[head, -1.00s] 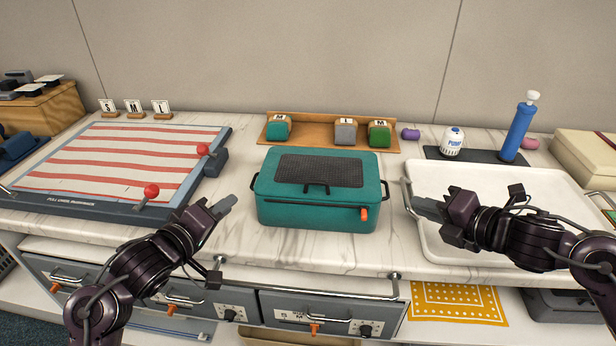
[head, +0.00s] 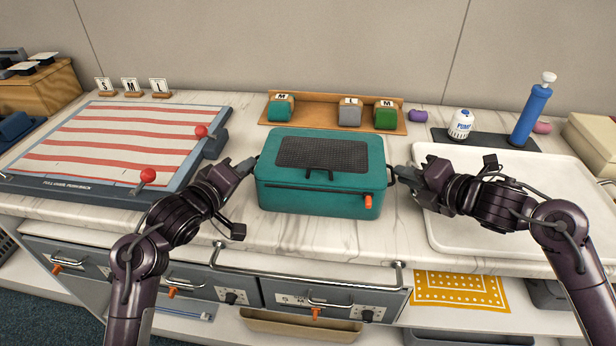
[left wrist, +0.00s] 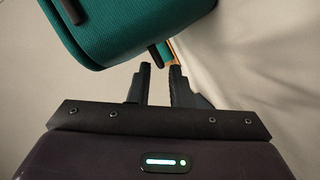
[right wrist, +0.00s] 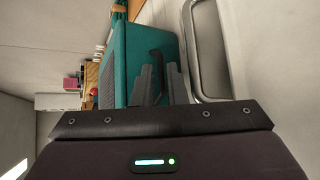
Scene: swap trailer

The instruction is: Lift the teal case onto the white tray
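The teal case (head: 320,200) stands closed on the marble counter, with a dark mesh panel on its lid and an orange latch on its front. The white tray (head: 560,190) lies flat on the counter to its right, partly covered by my right arm. My left gripper (head: 249,165) is at the case's left end. In the left wrist view its fingers (left wrist: 160,72) are apart, just short of a dark handle. My right gripper (head: 397,172) is at the case's right end. In the right wrist view its fingers (right wrist: 158,72) are apart near the dark side handle (right wrist: 157,57).
A wooden rack (head: 325,110) with labelled blocks stands behind the case. A pump bottle (head: 461,124) and a blue cylinder (head: 531,112) stand behind the tray. A striped board (head: 110,150) with red knobs lies left. A rail (head: 300,278) runs along the counter front.

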